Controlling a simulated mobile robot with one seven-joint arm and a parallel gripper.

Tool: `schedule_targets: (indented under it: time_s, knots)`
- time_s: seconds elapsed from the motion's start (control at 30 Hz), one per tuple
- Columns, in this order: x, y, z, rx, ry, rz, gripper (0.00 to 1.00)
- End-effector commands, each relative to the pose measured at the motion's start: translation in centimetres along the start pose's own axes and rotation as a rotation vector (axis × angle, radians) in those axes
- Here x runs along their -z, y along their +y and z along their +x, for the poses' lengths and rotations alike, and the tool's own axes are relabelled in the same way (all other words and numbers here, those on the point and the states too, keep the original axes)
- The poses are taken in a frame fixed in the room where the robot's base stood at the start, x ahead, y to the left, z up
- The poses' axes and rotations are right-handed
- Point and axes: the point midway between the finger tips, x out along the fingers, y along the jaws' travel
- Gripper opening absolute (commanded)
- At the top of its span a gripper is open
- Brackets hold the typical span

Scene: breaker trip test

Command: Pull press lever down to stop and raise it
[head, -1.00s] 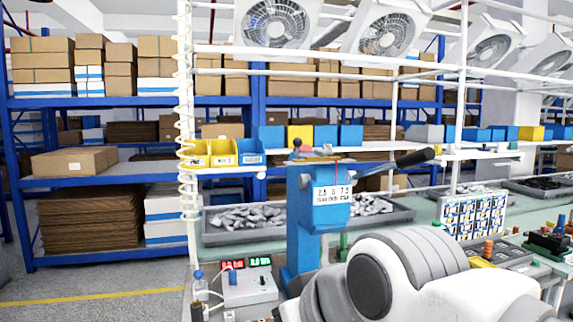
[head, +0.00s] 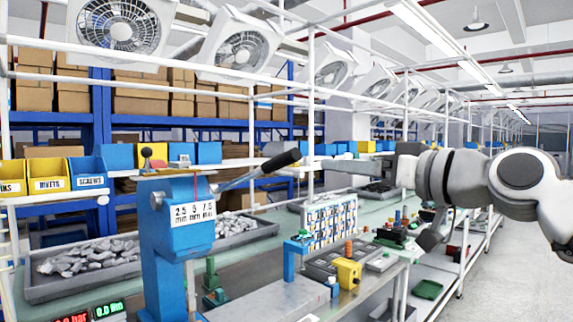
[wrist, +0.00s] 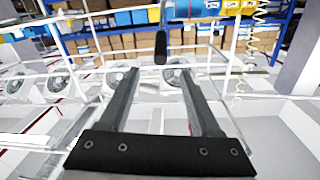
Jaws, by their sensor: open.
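The blue press (head: 175,245) stands at left centre in the head view, with a scale plate on its head. Its lever (head: 240,178) slants up to the right and ends in a black grip (head: 282,160). My gripper (head: 335,166) comes in from the right at about the grip's height, apart from it. In the wrist view my two fingers (wrist: 158,73) are spread with nothing between them. The black grip (wrist: 160,47) shows just beyond the fingertips, lined up with the gap. The press body is mostly out of the wrist view.
A grey tray of metal parts (head: 90,268) lies behind the press. Yellow and blue bins (head: 50,175) stand on a shelf at left. A card rack (head: 330,222) and a yellow block (head: 348,271) are right of the press. White frame posts stand behind the lever.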

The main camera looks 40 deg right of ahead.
Motion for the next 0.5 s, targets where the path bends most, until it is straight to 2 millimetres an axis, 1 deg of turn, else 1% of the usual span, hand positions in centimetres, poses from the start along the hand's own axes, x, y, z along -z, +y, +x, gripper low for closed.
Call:
schedule_targets:
  time_s: [0.03,0.17,0.5]
  knots:
    - [0.0,-0.2,1.0,0.003,-0.004,-0.001,0.64]
    - [-0.1,-0.2,3.6,0.004,-0.006,-0.001,0.64]
    - [0.0,-0.4,11.1,0.004,-0.004,-0.003,0.64]
